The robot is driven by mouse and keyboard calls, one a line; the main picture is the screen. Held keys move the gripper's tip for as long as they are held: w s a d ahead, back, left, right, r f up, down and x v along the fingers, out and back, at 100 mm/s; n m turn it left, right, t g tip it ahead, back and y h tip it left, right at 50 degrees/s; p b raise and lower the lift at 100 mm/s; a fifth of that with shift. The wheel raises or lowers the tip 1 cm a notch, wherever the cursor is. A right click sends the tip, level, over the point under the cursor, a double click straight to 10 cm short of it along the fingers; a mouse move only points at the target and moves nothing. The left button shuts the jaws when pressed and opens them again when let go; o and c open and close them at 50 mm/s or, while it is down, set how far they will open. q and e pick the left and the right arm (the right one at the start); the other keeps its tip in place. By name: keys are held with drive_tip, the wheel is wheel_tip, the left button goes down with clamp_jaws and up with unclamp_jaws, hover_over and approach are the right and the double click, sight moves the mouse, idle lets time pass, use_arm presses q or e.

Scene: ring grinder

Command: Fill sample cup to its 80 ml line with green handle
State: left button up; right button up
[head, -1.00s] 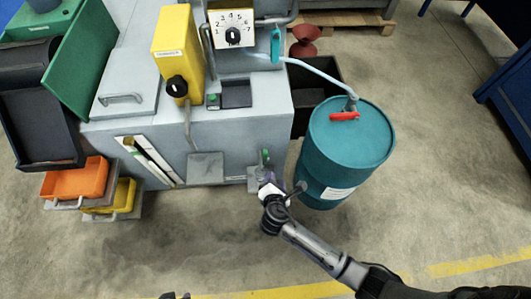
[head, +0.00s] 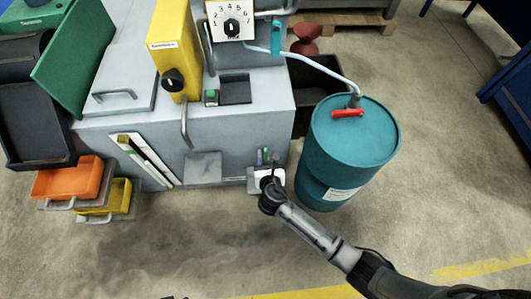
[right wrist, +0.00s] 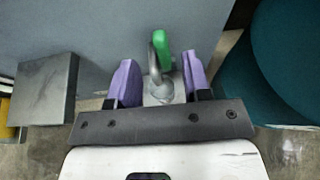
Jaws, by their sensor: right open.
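The green handle (right wrist: 161,46) sits above a grey metal tap (right wrist: 154,68) on the machine's front. In the right wrist view it stands between the two purple fingers of my right gripper (right wrist: 160,72). The fingers are open, with a gap on both sides of the tap. In the head view my right gripper (head: 267,158) is at the machine's lower right front, around the handle. A sample cup and its 80 ml line cannot be made out. Small dark tips at the head view's bottom edge may be my left gripper; its state is unclear.
A teal drum (head: 345,150) with a red lever (head: 347,113) stands close right of my right gripper. A grey plate (head: 203,167) juts from the machine front to the left. Orange (head: 68,181) and yellow (head: 112,200) trays stand further left. The floor in front is clear.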

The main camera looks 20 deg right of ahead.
sight(266, 154)
drive_tip(key=b+x, duration=0.2)
drive_tip(key=x, duration=0.3)
drive_tip(key=shift+w+f+b, duration=0.15)
drive_tip(key=shift+f+b, duration=0.1)
drive_tip(key=shift+b, duration=0.1)
drive_tip(key=shift+w+d+f+b, duration=0.1)
drive_tip(key=shift+w+d+b, duration=0.1)
drive_tip(key=shift+w, duration=0.15)
drive_tip(key=shift+w+d+f+b, duration=0.1)
drive_tip(key=shift+w+b, duration=0.1)
drive_tip(key=shift+w, duration=0.15)
drive_tip(key=c, duration=0.4)
clamp_jaws()
